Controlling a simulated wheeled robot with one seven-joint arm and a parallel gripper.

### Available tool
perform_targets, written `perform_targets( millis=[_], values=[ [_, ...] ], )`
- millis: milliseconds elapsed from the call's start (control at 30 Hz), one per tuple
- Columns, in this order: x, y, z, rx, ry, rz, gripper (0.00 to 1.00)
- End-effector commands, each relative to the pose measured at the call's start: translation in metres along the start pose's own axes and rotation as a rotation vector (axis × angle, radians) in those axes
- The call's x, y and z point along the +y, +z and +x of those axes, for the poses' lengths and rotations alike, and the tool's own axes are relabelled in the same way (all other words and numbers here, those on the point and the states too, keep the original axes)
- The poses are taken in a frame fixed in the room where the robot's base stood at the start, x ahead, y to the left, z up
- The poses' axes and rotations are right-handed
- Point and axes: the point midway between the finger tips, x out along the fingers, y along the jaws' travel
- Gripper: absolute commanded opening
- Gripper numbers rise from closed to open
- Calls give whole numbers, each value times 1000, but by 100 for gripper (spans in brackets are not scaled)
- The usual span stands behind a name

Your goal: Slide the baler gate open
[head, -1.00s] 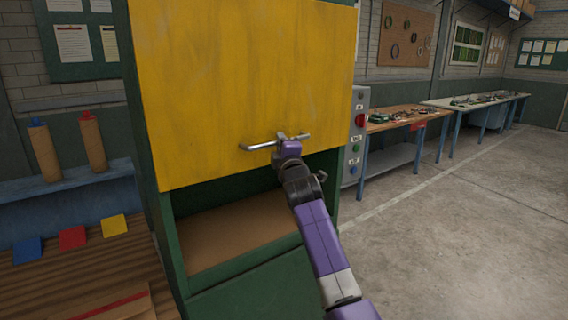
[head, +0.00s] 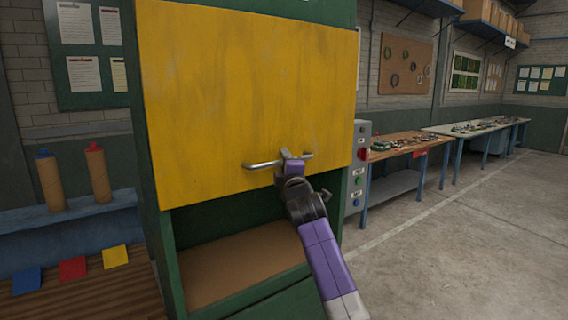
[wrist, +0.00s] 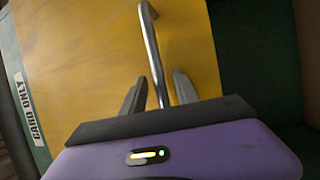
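The baler gate is a yellow panel (head: 215,95) on a green cabinet. It stands partly raised, with an open bay (head: 245,265) below it. A metal bar handle (head: 262,165) runs across its lower part. My gripper (head: 287,158) is at the handle's middle. In the wrist view, the handle (wrist: 152,45) passes between my two fingers (wrist: 159,85), which stand apart with yellow showing beside the bar. I cannot tell whether a finger touches it.
A grey button box (head: 358,175) is close on the cabinet's right. Workbenches (head: 400,145) line the wall beyond. At left are a blue shelf (head: 75,220) with two brown tubes, and coloured cards (head: 73,268). The floor (head: 460,230) at right is clear.

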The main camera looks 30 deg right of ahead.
Motion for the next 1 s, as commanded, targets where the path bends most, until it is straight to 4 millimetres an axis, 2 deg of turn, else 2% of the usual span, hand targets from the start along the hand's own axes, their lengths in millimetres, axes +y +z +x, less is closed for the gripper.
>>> perform_targets(
  millis=[233, 367, 800, 1000],
  values=[
    [-1, 0, -1, 0, -1, 0, 36],
    [-2, 1, -8, -1, -1, -1, 36],
    [-3, 0, -65, 0, -1, 1, 36],
    [-2, 0, -77, -1, -1, 0, 36]
  ],
)
